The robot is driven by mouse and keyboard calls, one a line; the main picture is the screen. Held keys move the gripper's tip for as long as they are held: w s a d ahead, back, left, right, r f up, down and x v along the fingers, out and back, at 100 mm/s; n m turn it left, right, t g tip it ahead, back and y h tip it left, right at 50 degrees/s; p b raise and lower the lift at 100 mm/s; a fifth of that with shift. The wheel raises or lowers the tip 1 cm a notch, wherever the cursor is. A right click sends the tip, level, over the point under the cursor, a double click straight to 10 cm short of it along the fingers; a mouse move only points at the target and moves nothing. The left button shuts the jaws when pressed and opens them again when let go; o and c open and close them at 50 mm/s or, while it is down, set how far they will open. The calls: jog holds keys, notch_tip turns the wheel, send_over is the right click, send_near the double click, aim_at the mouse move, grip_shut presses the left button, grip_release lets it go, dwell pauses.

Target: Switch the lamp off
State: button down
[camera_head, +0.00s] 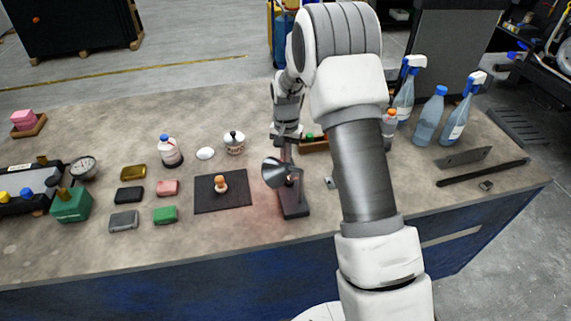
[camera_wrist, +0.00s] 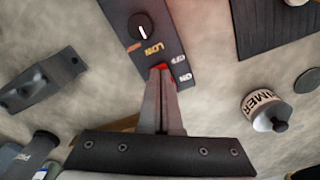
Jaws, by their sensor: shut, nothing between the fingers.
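The lamp (camera_head: 275,173) stands on the bench with a silvery cone-shaped shade facing left. Its dark base (camera_head: 294,204) is on the bench near the front edge, and a faint reddish glow lies on the bench to its left. In the wrist view the lamp's base panel (camera_wrist: 174,40) shows a round black knob (camera_wrist: 141,26) and the words LOW, OFF and ON. A red switch (camera_wrist: 161,66) beside OFF and ON is partly hidden by my fingertips. My gripper (camera_wrist: 160,74) is shut and empty, its tips at the red switch; I cannot tell whether they touch.
A dark mat (camera_head: 240,201) with a small wooden-topped piece lies left of the lamp. A primer pot (camera_head: 234,144) stands behind the mat. A dark bracket (camera_wrist: 45,82) lies near the panel. Spray bottles (camera_head: 457,118) stand at the back right. Several small coloured blocks lie left.

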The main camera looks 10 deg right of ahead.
jog(key=shift+f, duration=0.25)
jog(key=shift+r, duration=0.1)
jog(key=shift+r+p, duration=1.85)
jog(key=shift+r, duration=1.6)
